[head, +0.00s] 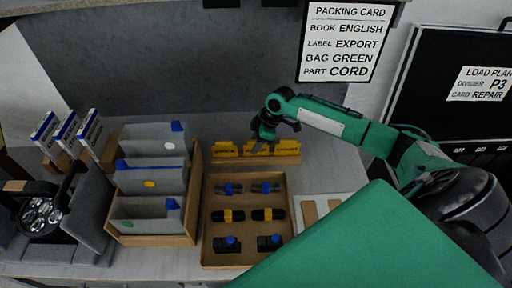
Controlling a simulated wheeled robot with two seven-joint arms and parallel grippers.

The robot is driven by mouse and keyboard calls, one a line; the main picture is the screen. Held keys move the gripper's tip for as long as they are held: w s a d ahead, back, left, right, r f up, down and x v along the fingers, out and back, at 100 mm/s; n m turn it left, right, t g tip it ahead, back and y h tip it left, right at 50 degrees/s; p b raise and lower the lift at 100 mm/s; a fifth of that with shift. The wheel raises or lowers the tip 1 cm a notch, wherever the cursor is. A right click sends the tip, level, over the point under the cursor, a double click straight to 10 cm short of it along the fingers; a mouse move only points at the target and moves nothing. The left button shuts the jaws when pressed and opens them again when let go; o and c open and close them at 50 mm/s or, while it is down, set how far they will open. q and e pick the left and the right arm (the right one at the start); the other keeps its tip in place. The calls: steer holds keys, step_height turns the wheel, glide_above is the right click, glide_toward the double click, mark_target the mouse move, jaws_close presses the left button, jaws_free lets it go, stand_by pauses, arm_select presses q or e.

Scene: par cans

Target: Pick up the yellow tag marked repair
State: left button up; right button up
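Several yellow tags (226,149) stand in a row in a tan wooden rack (285,160) at the back middle of the table. The print on them is too small to read, so I cannot tell which is marked repair. My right gripper (263,147) reaches down over the middle-right part of the row. Its dark fingers look apart, with yellow showing between and behind them, and hide part of the tags there. I see no tag lifted out of the rack. My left gripper is not in view.
A wooden tray (240,199) of black, blue-banded and yellow-banded parts lies before the rack. A divider box (195,225), white-blue boxes (66,130) and a round lamp (41,215) stand left. A packing card (345,42) and a load plan board (482,84) are behind.

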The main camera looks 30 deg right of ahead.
jaws_close()
steer(key=shift+r, duration=0.1)
